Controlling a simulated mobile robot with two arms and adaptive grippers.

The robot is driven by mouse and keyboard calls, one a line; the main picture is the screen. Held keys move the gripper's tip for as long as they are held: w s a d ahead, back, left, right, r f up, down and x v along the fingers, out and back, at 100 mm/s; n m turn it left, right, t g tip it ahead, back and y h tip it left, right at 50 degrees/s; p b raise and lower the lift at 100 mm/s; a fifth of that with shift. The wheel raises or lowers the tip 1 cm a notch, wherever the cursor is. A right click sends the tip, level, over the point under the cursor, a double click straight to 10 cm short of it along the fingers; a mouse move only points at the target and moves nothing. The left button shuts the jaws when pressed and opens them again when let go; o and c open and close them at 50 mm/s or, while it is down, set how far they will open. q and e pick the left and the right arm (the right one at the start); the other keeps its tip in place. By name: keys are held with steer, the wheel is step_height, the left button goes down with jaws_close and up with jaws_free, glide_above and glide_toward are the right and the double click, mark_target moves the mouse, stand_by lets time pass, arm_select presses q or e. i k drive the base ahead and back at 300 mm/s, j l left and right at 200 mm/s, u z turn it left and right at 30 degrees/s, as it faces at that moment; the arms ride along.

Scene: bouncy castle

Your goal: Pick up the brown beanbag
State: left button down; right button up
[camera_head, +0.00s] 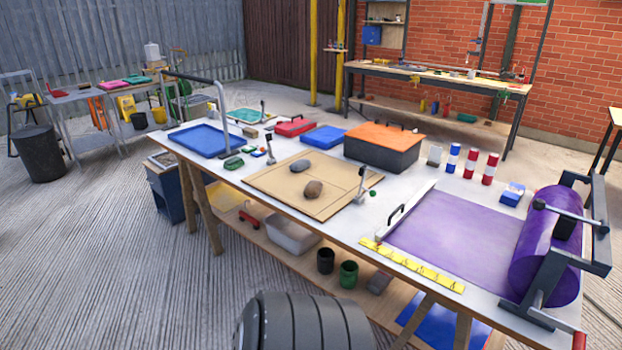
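The brown beanbag (314,189) is a small rounded lump lying on a tan board (279,193) on the long white-topped table. A grey lump of similar shape (300,168) lies just behind it and to its left, on the same board. A small upright lever or clamp (361,187) stands to the right of the brown beanbag, at the board's edge. Neither of my grippers shows in the head view.
Left on the table are a blue tray (203,141) and a tall bent metal bar. Behind the board is a dark box with an orange lid (384,139). Right are purple sheeting (447,231) and its roll (545,247). A yellow ruler (411,264) lies along the front edge.

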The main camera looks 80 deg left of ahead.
mark_target(312, 189)
steer(key=u, duration=2.65)
